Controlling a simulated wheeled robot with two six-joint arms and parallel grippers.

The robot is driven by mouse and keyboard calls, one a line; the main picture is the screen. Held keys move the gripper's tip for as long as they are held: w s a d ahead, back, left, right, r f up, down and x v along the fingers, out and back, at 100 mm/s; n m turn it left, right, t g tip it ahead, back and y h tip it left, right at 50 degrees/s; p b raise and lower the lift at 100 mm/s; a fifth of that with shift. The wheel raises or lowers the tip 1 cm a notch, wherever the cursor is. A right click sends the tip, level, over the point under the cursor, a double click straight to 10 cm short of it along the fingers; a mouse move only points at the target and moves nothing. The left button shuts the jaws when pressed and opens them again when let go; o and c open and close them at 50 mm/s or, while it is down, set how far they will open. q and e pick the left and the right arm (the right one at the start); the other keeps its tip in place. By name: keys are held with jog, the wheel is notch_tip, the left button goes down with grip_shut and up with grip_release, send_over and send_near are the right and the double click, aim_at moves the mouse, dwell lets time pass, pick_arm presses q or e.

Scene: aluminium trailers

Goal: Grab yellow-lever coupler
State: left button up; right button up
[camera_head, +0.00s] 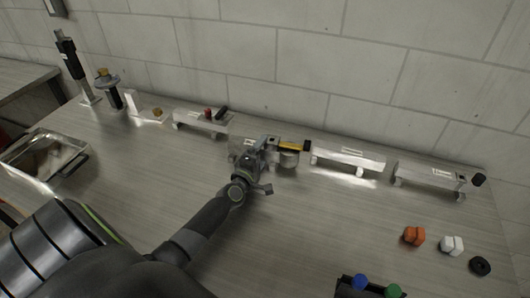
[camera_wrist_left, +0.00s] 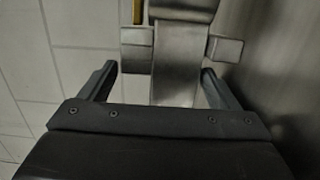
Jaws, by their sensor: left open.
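The yellow-lever coupler (camera_head: 289,154) is a metal piece with a yellow lever (camera_head: 292,146) that ends in a black tip. It is near the wall at the middle of the table in the head view. My left gripper (camera_head: 262,168) is open right beside it, at its left, and hides part of what is behind. In the left wrist view the open fingers (camera_wrist_left: 155,85) stand on either side of a grey metal part (camera_wrist_left: 175,75), with a strip of yellow (camera_wrist_left: 137,12) at the top. I cannot tell whether the fingers touch it. My right gripper is not in view.
Small aluminium trailers (camera_head: 347,159) stand along the wall, another (camera_head: 430,176) at right and one (camera_head: 201,123) at left. Orange (camera_head: 413,236) and white (camera_head: 451,245) blocks and a black ring (camera_head: 480,266) lie front right. A metal tray (camera_head: 73,148) is at far left.

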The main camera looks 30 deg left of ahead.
aim_at(263, 151)
pick_arm(q)
jog(key=w, duration=0.3)
jog(key=shift+w+a+f, duration=0.1)
jog(key=shift+w+a, duration=0.05)
jog(key=shift+a, duration=0.05)
jog(key=c, duration=1.2)
jog(key=shift+c, duration=0.6)
jog(key=shift+r, duration=0.3)
